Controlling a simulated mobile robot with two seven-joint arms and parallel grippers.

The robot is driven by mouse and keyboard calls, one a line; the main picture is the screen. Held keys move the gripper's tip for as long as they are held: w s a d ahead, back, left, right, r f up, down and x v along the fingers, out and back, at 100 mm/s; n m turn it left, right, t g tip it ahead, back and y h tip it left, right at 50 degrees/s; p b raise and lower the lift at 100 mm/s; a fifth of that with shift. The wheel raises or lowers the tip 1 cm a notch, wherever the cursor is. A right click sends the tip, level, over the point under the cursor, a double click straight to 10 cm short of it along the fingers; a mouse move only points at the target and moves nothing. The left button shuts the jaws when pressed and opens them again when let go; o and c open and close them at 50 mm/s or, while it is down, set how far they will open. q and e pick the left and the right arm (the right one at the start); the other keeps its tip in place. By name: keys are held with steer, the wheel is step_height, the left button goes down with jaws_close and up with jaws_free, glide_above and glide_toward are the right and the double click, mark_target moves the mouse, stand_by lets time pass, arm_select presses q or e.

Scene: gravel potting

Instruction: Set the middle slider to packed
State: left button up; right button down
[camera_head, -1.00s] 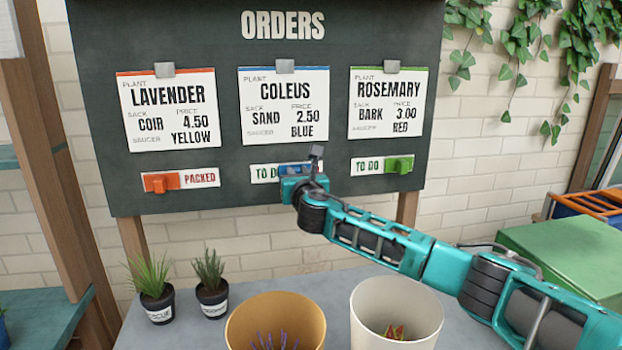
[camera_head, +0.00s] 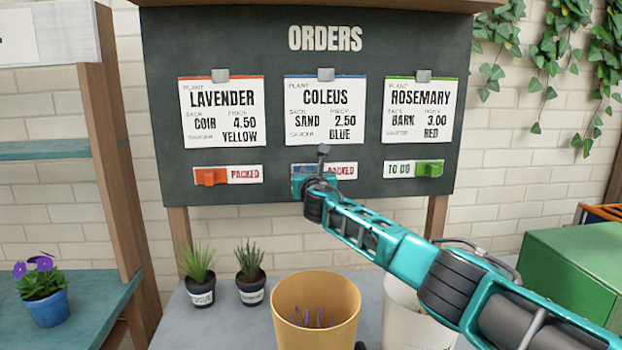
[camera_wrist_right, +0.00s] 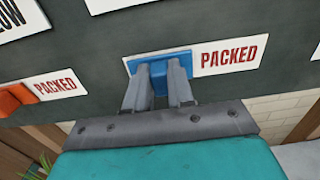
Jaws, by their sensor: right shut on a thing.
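The middle slider (camera_wrist_right: 160,72) is a blue block on a white track under the COLEUS card (camera_head: 325,110). It sits at the left end of its track, and the word PACKED (camera_wrist_right: 229,55) shows to its right. My right gripper (camera_wrist_right: 160,88) is shut on the blue slider, with one finger on each side of its knob. In the head view my right gripper (camera_head: 312,180) covers much of the slider. My left gripper is not in view.
The orange left slider (camera_head: 210,176) shows PACKED; the green right slider (camera_head: 429,169) shows TO DO. Below the orders board (camera_head: 360,180), two small potted plants, a tan pot (camera_head: 315,310) and a white pot (camera_head: 405,320) stand on the table. A green box (camera_head: 580,265) is at right.

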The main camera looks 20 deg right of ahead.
steer(key=shift+a+r, duration=0.15)
steer(key=shift+r, duration=0.2)
steer(key=c, duration=1.3)
jaws_free()
steer(key=o, duration=0.3)
steer(key=shift+w+a+f, duration=0.1)
steer(key=shift+w+f, duration=0.05)
steer(key=shift+f, duration=0.1)
steer(key=shift+o, duration=0.2)
steer(key=p+v, duration=0.2)
steer(key=v, duration=1.1)
